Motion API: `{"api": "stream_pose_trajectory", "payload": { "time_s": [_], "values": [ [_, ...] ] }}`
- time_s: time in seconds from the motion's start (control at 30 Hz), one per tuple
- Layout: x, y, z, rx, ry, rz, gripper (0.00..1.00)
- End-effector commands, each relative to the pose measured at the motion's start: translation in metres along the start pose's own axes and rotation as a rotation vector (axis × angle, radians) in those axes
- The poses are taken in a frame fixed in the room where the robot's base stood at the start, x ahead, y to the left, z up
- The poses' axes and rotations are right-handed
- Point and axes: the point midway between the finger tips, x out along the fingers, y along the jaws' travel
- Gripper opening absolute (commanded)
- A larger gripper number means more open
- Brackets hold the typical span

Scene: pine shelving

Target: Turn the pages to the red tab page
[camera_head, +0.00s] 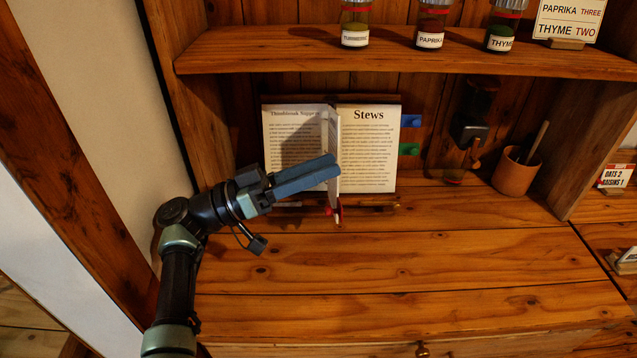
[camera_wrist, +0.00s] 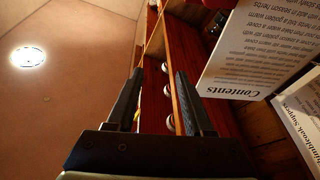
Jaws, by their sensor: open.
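An open book stands on a rest at the back of the counter. Its left page (camera_head: 289,132) is headed "Thimbleoak Suppers", its right page (camera_head: 368,150) "Stews". A single leaf (camera_head: 333,150) stands out from the spine, nearly edge-on; its "Contents" side (camera_wrist: 245,60) shows in the wrist view. A small red piece (camera_head: 338,212) shows at its lower edge, perhaps a tab. Blue (camera_head: 411,121) and green (camera_head: 409,149) tabs stick out at the right. My gripper (camera_head: 335,168) is open, left of and close to the leaf; contact is unclear. Between the fingers (camera_wrist: 157,82) I see no page.
Jars labelled turmeric (camera_head: 355,28), paprika (camera_head: 431,30) and thyme (camera_head: 502,30) stand on the shelf (camera_head: 400,57) above. The counter (camera_head: 420,260) in front is clear.

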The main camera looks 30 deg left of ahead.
Motion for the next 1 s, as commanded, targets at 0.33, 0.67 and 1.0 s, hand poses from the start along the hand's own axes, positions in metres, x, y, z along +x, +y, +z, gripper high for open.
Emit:
{"api": "stream_pose_trajectory", "payload": {
  "time_s": [0.33,0.67,1.0],
  "values": [
    [0.002,0.002,-0.005,0.000,0.000,0.000,0.52],
    [0.071,0.000,-0.042,0.275,0.147,-0.078,0.00],
    [0.169,0.011,-0.103,0.729,0.372,-0.448,0.00]
  ]
}}
